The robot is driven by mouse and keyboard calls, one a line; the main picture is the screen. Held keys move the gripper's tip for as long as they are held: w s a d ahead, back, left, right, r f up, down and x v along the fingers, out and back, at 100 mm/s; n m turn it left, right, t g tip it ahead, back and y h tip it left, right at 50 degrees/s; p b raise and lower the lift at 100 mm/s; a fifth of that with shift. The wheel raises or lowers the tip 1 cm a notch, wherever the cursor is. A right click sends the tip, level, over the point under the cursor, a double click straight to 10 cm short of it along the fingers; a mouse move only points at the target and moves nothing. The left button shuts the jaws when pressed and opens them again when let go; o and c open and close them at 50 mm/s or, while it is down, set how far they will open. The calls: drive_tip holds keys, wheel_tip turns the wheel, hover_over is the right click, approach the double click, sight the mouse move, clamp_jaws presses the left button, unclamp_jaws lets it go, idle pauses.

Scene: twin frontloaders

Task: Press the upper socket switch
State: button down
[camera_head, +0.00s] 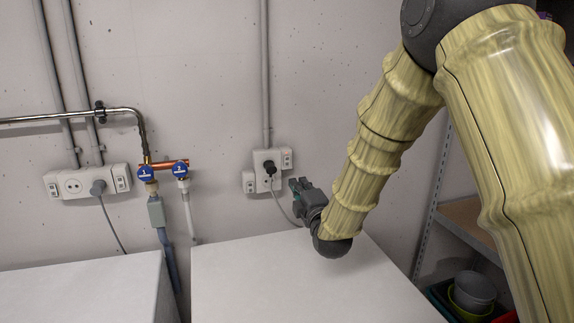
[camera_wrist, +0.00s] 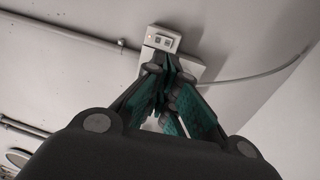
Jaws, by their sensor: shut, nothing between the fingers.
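The socket unit (camera_head: 264,185) is on the wall above the right white machine, with a black plug (camera_head: 270,167) in it. The upper switch (camera_head: 287,158) sits at its upper right, a small light plate with a faint orange light. It also shows in the wrist view (camera_wrist: 162,41), just beyond my fingertips. The lower switch (camera_head: 248,182) is at the unit's left side. My gripper (camera_head: 294,184) is shut and empty, below and slightly right of the upper switch. In the wrist view the fingers (camera_wrist: 163,68) hide much of the socket unit. The fingertips look apart from the switch.
The white machine top (camera_head: 290,275) lies under my gripper and is bare. A grey cable (camera_head: 282,208) hangs from the plug near my gripper. Blue-handled valves (camera_head: 163,172) and another socket unit (camera_head: 75,184) are to the left. A shelf with bowls (camera_head: 472,292) is at right.

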drive_tip(key=p, duration=0.1)
approach(285, 159)
drive_tip(key=p+x, duration=0.1)
drive_tip(key=x, duration=0.3)
drive_tip(key=shift+w+a+f, duration=0.1)
drive_tip(key=shift+w+a, duration=0.1)
drive_tip(key=shift+w, duration=0.15)
drive_tip(key=shift+w+a+r+p, duration=0.3)
drive_tip(key=shift+w+p, duration=0.15)
drive_tip(key=shift+w, duration=0.1)
drive_tip(key=shift+w+a+f, duration=0.1)
drive_tip(key=shift+w+f, duration=0.05)
drive_tip(key=shift+w, duration=0.45)
drive_tip(key=shift+s, duration=0.1)
